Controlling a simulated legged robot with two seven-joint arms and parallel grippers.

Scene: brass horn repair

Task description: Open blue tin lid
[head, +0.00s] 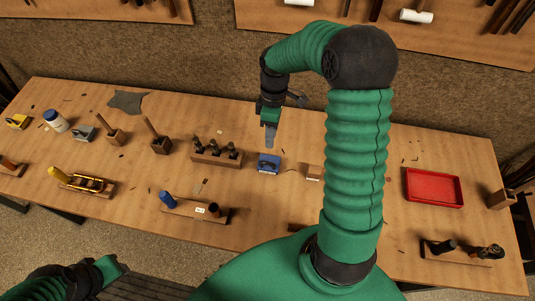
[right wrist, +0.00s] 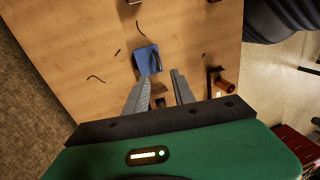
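The blue tin (head: 268,164) sits on the wooden workbench near the middle, right of a block with several dark tools. In the right wrist view the blue tin (right wrist: 147,60) lies just beyond the fingertips, a little left of the gap between them. My right gripper (head: 270,134) hangs above the bench, above the tin and apart from it. In the right wrist view its two grey fingers (right wrist: 161,74) are spread with nothing held between them. My left gripper (head: 105,268) is at the lower left, short of the bench's front edge; its fingers are not clear.
A wooden block with dark tools (head: 217,152) stands left of the tin, and a small wooden block (head: 315,173) stands right of it. A red tray (head: 434,188) lies farther right. A wooden holder with a blue-handled piece (head: 196,209) is nearer the front. Small dark scraps lie about.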

